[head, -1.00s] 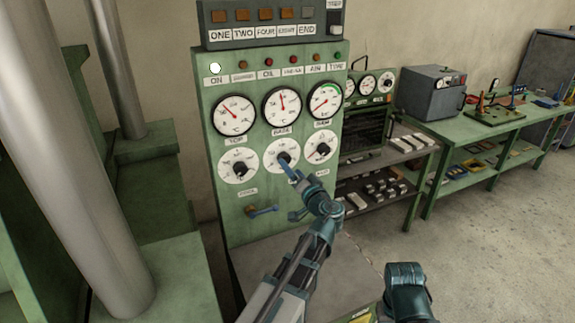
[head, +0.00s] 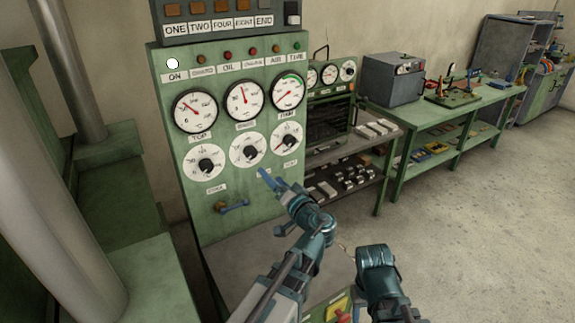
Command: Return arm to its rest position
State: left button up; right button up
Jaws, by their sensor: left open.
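My left gripper (head: 268,178) is open and empty, with blue fingers. It is in front of the green control panel (head: 192,228), just below and right of the middle white dial knob (head: 250,152), and appears apart from it. My left arm (head: 305,240) reaches up from the bottom of the head view. Part of my right arm (head: 377,265) shows at the lower right; its gripper is not in view.
Shelving (head: 345,150) and a long green bench (head: 440,125) stand to the right. A large grey column (head: 40,235) is at left. The concrete floor at right is open.

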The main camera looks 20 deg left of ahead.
pick_arm(q)
jog(key=s+d+f+m+g+h, duration=0.1)
jog(key=s+d+f+g+h, duration=0.3)
jog(key=f, duration=0.4)
jog(key=s+d+f+g+h, duration=0.2)
jog(key=s+d+f+g, duration=0.15)
jog(key=s+f, duration=0.35)
jog(key=s+d+f+m+g+h, duration=0.3)
jog(key=s+d+f+g+h, duration=0.2)
jog(key=s+d, duration=0.4)
jog(key=shift+s+d+f+m+h, duration=0.3)
jog(key=shift+d+f+h, duration=0.3)
jog(key=shift+d+f, duration=0.45)
jog(key=shift+w+d+r, duration=0.1)
jog(key=shift+r, duration=0.05)
